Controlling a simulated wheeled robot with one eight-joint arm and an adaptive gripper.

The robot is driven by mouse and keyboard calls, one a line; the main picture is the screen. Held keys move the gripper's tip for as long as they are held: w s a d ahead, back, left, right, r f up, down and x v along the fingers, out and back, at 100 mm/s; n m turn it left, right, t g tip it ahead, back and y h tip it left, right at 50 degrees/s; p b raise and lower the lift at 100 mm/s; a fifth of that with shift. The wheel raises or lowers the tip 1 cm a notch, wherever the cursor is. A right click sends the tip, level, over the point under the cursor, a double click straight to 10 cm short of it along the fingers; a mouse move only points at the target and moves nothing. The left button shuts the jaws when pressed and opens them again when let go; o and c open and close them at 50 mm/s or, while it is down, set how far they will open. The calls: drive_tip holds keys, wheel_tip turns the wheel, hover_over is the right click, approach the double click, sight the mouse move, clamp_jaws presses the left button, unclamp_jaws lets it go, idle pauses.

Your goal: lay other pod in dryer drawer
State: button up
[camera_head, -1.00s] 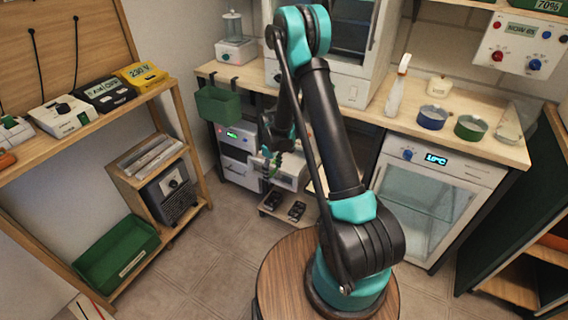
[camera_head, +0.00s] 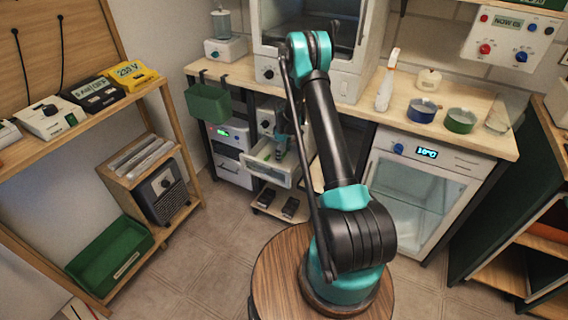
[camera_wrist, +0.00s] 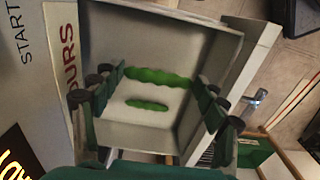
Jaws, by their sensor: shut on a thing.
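The dryer drawer (camera_head: 262,172) is pulled open below the bench. In the wrist view its pale inside (camera_wrist: 205,38) fills the middle. My gripper (camera_wrist: 160,83) is shut on a bumpy green pod (camera_wrist: 158,75), which spans between its two fingertips over the drawer. Another green pod (camera_wrist: 147,105) looks smaller and lies on the drawer floor, near the held one in the picture. In the head view my gripper (camera_head: 281,148) is at the open drawer; the pods are too small there to tell apart.
A green bin (camera_head: 209,103) hangs at the bench edge left of the drawer. A low shelf (camera_head: 272,205) with dark items sits below it. A glass-door cooler (camera_head: 415,190) stands to the right. The tiled floor (camera_head: 205,250) in front is clear.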

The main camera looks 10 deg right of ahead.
drive_tip(key=shift+w+d+f, duration=0.1)
drive_tip(key=shift+w+f, duration=0.05)
drive_tip(key=shift+f, duration=3.1)
drive_tip(key=o, duration=0.7)
drive_tip(key=shift+f, duration=0.1)
drive_tip(key=shift+o, duration=0.2)
